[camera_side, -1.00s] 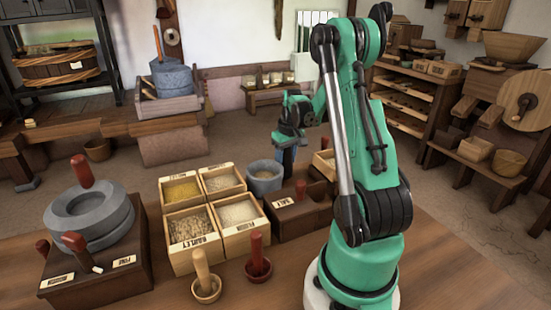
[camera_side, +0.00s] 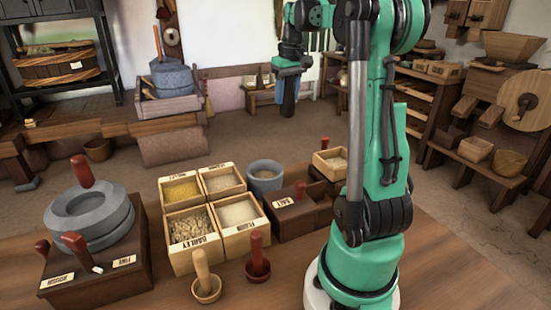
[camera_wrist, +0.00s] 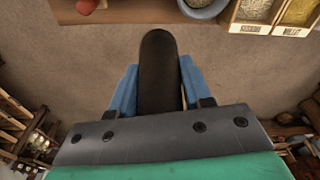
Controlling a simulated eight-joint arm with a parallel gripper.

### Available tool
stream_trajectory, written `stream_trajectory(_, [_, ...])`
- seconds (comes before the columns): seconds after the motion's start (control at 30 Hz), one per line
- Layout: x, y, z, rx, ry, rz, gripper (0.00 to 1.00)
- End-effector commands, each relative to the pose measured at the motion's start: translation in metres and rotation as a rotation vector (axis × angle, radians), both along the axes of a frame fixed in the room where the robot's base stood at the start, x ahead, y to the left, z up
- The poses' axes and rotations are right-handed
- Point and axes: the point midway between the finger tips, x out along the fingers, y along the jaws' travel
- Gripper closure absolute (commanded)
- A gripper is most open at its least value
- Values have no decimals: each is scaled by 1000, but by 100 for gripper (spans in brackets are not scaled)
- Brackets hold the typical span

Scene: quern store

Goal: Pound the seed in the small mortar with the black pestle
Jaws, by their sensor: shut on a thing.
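The black pestle (camera_side: 288,103) hangs upright from my gripper (camera_side: 289,82), high above the counter and behind it in the side view. In the wrist view the pestle (camera_wrist: 158,62) sits between the two blue fingers of my gripper (camera_wrist: 158,88), which is shut on it. The grey mortar (camera_side: 265,179) stands at the back of the counter, beside the grain boxes, below and left of the pestle and apart from it. Its rim (camera_wrist: 202,10) shows at the top of the wrist view. What lies inside it is hard to make out.
Labelled wooden grain boxes (camera_side: 196,256) stand left of the mortar. A grey quern (camera_side: 88,243) and two small mortars with pestles (camera_side: 206,291) stand nearer. Space around the raised pestle is clear.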

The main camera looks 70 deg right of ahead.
Motion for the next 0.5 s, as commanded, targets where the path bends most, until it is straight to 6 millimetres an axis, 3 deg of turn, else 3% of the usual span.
stream_trajectory(0.13, [0, 0, 17, 0, 0, 0, 100])
stream_trajectory(0.27, [4, 3, 17, 0, 0, 2, 100])
stream_trajectory(0.5, [23, 34, -32, 0, 1, 6, 100])
